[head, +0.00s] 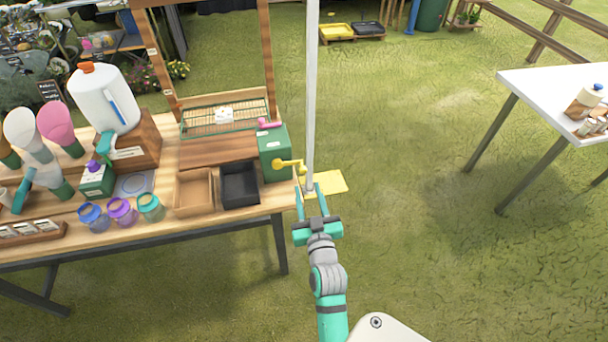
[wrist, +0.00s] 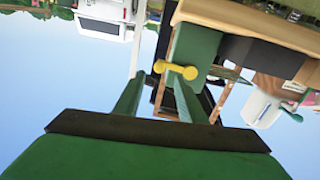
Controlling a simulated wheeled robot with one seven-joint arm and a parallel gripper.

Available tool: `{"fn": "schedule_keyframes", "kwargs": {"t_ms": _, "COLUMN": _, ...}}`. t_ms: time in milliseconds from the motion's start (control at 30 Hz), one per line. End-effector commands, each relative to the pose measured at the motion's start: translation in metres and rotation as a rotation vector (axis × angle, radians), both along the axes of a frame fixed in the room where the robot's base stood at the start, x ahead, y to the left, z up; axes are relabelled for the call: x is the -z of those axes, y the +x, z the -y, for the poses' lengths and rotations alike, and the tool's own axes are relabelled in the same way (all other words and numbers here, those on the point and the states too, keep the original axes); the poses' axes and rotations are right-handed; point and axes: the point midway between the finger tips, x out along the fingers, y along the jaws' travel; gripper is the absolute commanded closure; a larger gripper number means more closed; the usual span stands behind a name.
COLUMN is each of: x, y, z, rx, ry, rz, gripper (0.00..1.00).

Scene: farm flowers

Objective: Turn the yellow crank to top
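The yellow crank (head: 288,163) sticks out from the right side of a green box (head: 273,152) at the table's right end. Its arm points right, roughly level, with its outer end bent down. My gripper (head: 310,187) is open and empty, just in front of and right of the crank. In the wrist view the crank (wrist: 176,69) shows beyond the fingertips of my gripper (wrist: 158,80), nearer the right finger and partly overlapped by it. I cannot tell whether a finger touches it.
A pink handle (head: 269,124) sits on the green box. A black tray (head: 240,185) and a wooden tray (head: 194,192) stand left of it. A white pole (head: 312,90) rises by my gripper, with a yellow sheet (head: 330,183) near its foot.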

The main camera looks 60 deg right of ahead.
Motion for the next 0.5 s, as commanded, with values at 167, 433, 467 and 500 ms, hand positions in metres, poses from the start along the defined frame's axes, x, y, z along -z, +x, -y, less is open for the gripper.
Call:
{"fn": "schedule_keyframes", "kwargs": {"t_ms": 167, "x": -0.001, "y": 0.021, "z": 0.02, "rx": 0.0, "ry": 0.0, "rz": 0.004, "gripper": 0.63}}
{"fn": "schedule_keyframes", "kwargs": {"t_ms": 433, "x": 0.0, "y": 0.046, "z": 0.042, "rx": -0.003, "ry": 0.001, "rz": 0.002, "gripper": 0.63}}
{"fn": "schedule_keyframes", "kwargs": {"t_ms": 467, "x": 0.0, "y": 0.047, "z": 0.043, "rx": -0.002, "ry": 0.001, "rz": 0.002, "gripper": 0.63}}
{"fn": "schedule_keyframes", "kwargs": {"t_ms": 500, "x": 0.0, "y": 0.048, "z": 0.045, "rx": -0.002, "ry": 0.001, "rz": 0.002, "gripper": 0.63}}
